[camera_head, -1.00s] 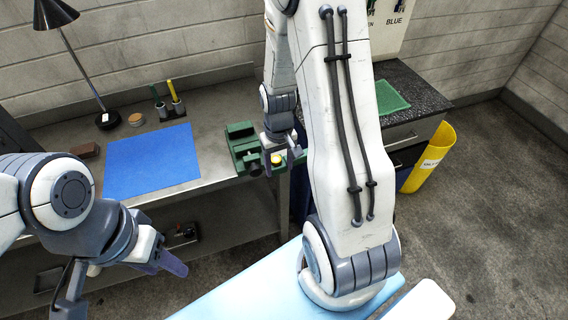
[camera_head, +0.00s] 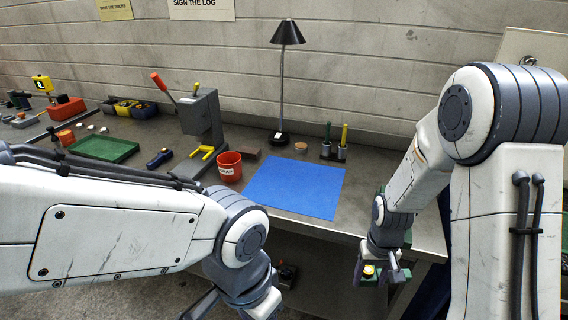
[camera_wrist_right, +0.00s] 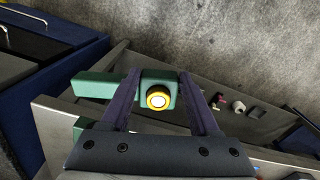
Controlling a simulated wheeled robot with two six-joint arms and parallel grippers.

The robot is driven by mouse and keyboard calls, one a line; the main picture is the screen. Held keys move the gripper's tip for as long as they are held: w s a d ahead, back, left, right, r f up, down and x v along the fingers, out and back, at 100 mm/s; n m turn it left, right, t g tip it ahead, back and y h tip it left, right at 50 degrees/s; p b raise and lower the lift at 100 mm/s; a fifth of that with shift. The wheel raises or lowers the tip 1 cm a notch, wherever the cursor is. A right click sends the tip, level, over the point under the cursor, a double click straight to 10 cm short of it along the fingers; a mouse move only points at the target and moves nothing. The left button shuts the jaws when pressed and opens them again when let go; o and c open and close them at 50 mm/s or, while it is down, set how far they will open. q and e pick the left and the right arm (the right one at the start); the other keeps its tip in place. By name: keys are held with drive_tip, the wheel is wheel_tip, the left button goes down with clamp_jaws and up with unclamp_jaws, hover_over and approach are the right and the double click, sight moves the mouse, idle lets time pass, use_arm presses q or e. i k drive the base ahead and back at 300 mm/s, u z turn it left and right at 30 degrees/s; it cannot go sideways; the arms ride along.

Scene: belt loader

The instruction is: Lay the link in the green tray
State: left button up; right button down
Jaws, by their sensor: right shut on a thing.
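The green tray (camera_head: 103,147) lies on the bench at the left in the head view and looks empty. My right gripper (camera_head: 376,272) is at the bench's front edge, right of the blue mat, pointing down. My left gripper (camera_head: 232,303) is at the bottom of the head view, partly cut off, with fingers apart and empty.
The blue mat (camera_head: 295,187) is clear. Several bins and small parts are at the far left.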

sight(104, 150)
drive_tip(key=u, duration=0.5)
drive_tip(key=k, duration=0.6)
drive_tip(key=u, duration=1.1)
drive_tip(key=i, duration=1.25)
drive_tip(key=u, duration=0.65)
drive_tip(key=i, duration=1.6)
drive_tip(key=z, duration=0.85)
drive_tip(key=i, duration=1.45)
drive_tip(key=z, duration=0.3)
